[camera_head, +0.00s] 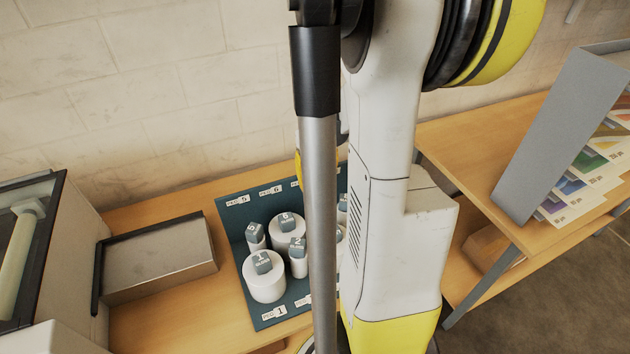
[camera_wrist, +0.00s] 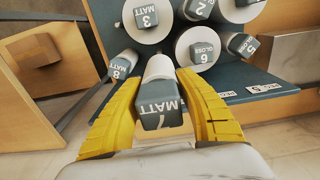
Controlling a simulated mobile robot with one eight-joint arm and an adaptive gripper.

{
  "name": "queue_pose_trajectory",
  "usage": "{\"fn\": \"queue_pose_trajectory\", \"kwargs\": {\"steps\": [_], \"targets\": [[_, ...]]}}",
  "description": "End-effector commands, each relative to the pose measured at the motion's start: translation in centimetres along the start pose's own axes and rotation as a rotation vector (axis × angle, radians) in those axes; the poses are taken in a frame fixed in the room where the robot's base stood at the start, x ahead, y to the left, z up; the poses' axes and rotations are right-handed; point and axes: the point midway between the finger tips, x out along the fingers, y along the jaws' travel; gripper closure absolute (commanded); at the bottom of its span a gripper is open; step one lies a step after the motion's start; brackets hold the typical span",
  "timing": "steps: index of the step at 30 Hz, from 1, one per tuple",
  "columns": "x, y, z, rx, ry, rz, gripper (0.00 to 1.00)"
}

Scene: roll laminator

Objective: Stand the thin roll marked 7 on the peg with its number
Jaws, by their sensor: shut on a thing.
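My gripper (camera_wrist: 160,117) is shut on the thin roll marked 7 (camera_wrist: 162,102), a white roll with a grey-blue cap reading 7 MATT. The fingers are on either side of it. The teal peg board (camera_wrist: 150,45) lies beyond; it also shows in the head view (camera_head: 237,232). On its back strip I read PEG 6 (camera_wrist: 265,88) and PEG 5 (camera_wrist: 312,84). A third label (camera_wrist: 228,94) is too small to read. The peg numbered 7 cannot be made out.
Other rolls stand close together on the board: 8 MATT (camera_wrist: 122,64), 3 MATT (camera_wrist: 147,16), 6 GLOSS (camera_wrist: 203,52), and roll 1 (camera_head: 264,280) and roll 2 (camera_head: 298,257). A grey metal box (camera_head: 158,262) stands left of the board. A wall is behind.

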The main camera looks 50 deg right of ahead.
Motion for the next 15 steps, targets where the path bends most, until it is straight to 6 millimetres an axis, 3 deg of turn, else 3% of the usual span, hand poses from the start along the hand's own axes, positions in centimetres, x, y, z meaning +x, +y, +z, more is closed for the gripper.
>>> {"fn": "queue_pose_trajectory", "kwargs": {"steps": [15], "targets": [[4.8, 0.0, 0.0, 0.0, 0.0, 0.0, 0.9]]}}
